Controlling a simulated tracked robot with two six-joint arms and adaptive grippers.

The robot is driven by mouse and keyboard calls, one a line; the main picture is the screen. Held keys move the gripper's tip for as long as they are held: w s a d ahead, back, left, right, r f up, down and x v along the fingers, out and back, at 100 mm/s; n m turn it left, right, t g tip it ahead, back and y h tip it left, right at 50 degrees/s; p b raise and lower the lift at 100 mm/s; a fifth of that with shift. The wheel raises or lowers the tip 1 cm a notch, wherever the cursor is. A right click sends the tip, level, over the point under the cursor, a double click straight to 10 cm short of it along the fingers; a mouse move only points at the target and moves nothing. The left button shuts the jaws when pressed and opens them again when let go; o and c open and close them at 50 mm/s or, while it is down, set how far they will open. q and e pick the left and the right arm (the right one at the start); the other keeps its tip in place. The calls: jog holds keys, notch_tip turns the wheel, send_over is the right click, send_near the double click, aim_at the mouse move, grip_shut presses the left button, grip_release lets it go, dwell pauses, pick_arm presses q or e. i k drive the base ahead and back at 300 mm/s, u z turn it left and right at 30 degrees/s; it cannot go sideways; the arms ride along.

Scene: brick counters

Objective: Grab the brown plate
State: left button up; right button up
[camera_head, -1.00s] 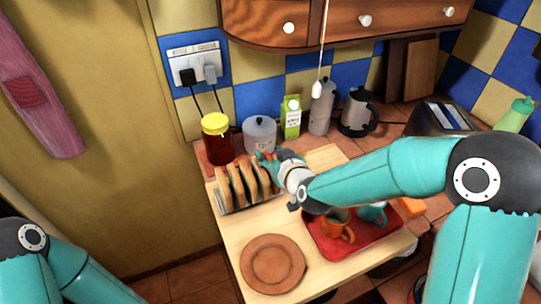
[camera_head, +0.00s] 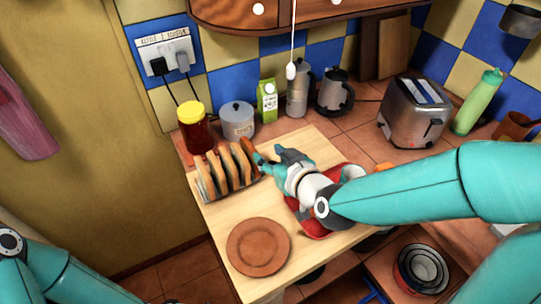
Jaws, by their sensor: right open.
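The brown plate (camera_head: 258,247) is round and lies flat on the light wooden board (camera_head: 310,146) near its front left corner. My right gripper (camera_head: 268,160) is above the board, beyond the plate and just right of the toast rack. It is open, with its fingers pointing left, apart from the plate. Of my left arm only links show at the lower left; its gripper is out of view.
A toast rack with several slices (camera_head: 228,168) stands behind the plate. A red tray (camera_head: 318,226) is partly hidden under my right arm. A red jar with a yellow lid (camera_head: 195,128), a grey canister (camera_head: 238,121), a carton (camera_head: 267,101) and a toaster (camera_head: 414,112) stand behind.

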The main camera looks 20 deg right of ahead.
aim_at(256, 247)
jog(key=k, duration=1)
